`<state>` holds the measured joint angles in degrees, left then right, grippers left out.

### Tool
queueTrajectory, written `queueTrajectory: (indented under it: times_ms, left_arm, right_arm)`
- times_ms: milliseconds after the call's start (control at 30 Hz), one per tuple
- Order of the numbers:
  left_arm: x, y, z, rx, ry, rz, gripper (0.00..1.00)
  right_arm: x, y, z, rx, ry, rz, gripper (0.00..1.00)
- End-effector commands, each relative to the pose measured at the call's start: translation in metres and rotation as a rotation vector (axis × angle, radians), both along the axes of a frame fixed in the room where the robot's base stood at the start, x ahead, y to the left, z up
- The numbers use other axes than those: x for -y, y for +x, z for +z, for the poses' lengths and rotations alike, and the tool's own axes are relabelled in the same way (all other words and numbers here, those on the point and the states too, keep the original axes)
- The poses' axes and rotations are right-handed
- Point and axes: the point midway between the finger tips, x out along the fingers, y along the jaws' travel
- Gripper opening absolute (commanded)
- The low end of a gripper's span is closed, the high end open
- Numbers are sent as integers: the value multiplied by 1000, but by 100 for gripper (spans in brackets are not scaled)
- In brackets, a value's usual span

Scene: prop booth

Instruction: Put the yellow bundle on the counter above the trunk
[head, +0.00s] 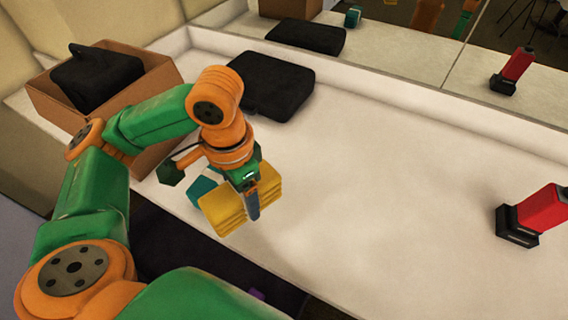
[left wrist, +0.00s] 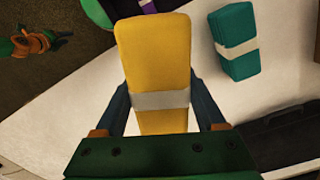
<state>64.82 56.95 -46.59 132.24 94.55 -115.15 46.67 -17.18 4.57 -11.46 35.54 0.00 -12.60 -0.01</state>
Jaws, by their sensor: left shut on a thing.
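My left gripper (head: 252,212) is shut on the yellow bundle (head: 222,211), a folded stack with a pale band. It holds the bundle near the counter's front edge; the exact gap to the surface is hard to tell. In the left wrist view the yellow bundle (left wrist: 155,60) sits between the two fingers. The white counter (head: 370,170) is wide and has a raised rim. A dark shape (head: 165,240) lies below the counter's front edge, mostly hidden by my arm; I cannot tell whether it is the trunk. My right gripper is not in view.
A teal bundle (head: 199,188) lies just left of the yellow one, also seen in the left wrist view (left wrist: 236,45). A black case (head: 272,85) and a carton (head: 165,78) holding a black bag (head: 98,78) are behind. A red-and-black object (head: 540,211) stands right. The middle counter is clear.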

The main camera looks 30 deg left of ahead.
Motion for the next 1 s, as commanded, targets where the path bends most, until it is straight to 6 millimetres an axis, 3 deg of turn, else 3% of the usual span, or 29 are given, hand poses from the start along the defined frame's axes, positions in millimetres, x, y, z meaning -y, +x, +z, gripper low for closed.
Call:
queueTrajectory:
  times_ms: [133, 300, 500, 633, 800, 1000]
  left_arm:
    - [19, 24, -15, -4, -5, -3, 2]
    - [53, 71, -41, -3, -3, -1, 2]
    - [73, 102, -87, -3, 1, 0, 2]
    - [80, 112, -102, -1, 2, 0, 2]
    - [79, 111, -129, -1, 3, 0, 2]
    - [80, 112, -131, 1, 0, -1, 2]
  right_arm:
    - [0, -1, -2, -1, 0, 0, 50]
    - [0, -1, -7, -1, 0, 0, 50]
    - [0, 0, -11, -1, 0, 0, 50]
    - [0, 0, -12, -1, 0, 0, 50]
    - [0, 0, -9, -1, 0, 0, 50]
    - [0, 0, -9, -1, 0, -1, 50]
